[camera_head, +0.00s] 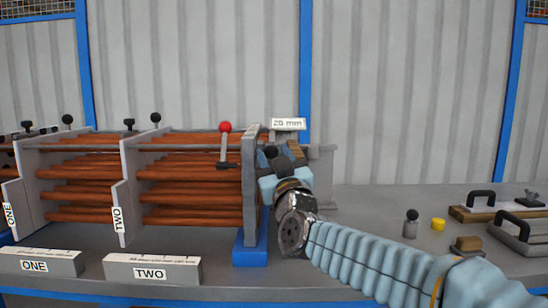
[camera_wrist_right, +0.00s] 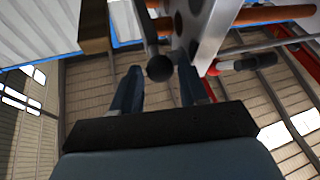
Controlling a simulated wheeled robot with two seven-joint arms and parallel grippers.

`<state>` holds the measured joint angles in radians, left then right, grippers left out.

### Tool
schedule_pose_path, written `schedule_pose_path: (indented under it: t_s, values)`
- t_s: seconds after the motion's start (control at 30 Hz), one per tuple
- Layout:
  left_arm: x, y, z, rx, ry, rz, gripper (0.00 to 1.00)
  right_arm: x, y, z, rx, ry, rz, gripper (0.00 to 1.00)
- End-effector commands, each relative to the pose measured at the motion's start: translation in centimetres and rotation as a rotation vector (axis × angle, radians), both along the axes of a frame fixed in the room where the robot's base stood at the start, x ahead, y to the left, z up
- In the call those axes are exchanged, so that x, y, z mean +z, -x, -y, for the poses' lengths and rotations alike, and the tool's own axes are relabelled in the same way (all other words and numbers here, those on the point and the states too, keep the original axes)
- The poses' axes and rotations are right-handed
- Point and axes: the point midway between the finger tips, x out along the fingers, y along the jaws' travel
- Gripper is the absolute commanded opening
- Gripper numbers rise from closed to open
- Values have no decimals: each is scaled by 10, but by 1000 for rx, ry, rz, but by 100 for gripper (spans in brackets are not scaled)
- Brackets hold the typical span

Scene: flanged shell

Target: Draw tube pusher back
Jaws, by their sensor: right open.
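A black ball knob (camera_wrist_right: 160,68) on a dark rod shows in the right wrist view; I take it for the tube pusher's handle, but cannot be sure. It appears between the two fingers of my right gripper (camera_wrist_right: 158,78), which are spread apart and not closed on it. In the head view my right gripper (camera_head: 279,165) is beside the grey end plate (camera_head: 249,178) at the right end of the tube bundle. The gripper and wrist hide much of the pusher there. Copper tubes (camera_head: 190,197) run left from the plate. My left gripper is out of view.
Grey baffle plates (camera_head: 132,190) cross the tubes. A red-knobbed lever (camera_head: 225,142) stands left of the end plate. A "25 mm" sign (camera_head: 287,124) is behind the gripper. A blue block (camera_head: 250,249) is below. A yellow cylinder (camera_head: 438,224) and handled plates (camera_head: 521,230) lie right.

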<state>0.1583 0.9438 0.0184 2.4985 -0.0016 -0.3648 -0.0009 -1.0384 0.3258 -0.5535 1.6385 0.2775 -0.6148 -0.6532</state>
Motion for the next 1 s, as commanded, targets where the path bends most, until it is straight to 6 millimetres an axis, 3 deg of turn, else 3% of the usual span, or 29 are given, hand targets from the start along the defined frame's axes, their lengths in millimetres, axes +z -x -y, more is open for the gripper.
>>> schedule_pose_path:
  t_s: [0.07,0.37,0.67,0.77,1.0]
  values:
    - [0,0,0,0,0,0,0,0,0,0,0,0,0,43]
    - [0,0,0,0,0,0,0,0,0,0,0,0,0,0]
    - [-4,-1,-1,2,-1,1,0,-2,0,5,-1,0,0,0]
    - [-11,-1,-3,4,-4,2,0,-3,1,17,-2,-2,1,0]
    - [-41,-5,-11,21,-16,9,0,-7,0,73,-6,-3,2,0]
